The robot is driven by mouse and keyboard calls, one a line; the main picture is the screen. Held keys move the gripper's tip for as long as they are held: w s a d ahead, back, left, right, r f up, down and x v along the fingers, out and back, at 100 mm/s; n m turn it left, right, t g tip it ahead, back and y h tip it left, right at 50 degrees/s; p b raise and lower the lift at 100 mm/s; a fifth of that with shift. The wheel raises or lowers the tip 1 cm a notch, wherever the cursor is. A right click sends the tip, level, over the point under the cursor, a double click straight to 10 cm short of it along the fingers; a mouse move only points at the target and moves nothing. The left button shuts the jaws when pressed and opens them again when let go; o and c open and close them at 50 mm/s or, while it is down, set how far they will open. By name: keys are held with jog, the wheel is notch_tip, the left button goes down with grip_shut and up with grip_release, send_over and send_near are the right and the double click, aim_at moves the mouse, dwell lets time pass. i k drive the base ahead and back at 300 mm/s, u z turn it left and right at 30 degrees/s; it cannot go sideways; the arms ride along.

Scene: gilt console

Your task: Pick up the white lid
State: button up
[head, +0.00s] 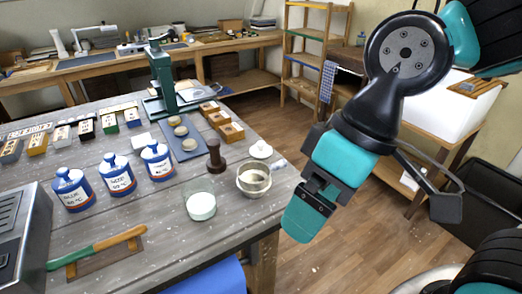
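The white lid (261,150) is a small domed piece with a knob, lying on the grey wooden table (150,262) near its right edge. It sits just behind a white pot-like container (254,181) and apart from it. My gripper (306,216) is teal and black and hangs to the right of the table's right edge, in front of and to the right of the lid. It is not touching the lid. The fingers overlap from this angle, so I cannot tell whether they are open or shut. No object shows in them.
A dark brown tamper-like piece (215,157) stands left of the lid. A glass of white material (201,205), several blue-and-white jars (117,176), wooden blocks (230,131) and a green press (162,78) share the table. Open floor (345,245) lies to the right.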

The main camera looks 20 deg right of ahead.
aim_at(260, 150)
jog(key=z, duration=1.45)
jog(key=i, duration=0.8)
jog(key=u, duration=2.5)
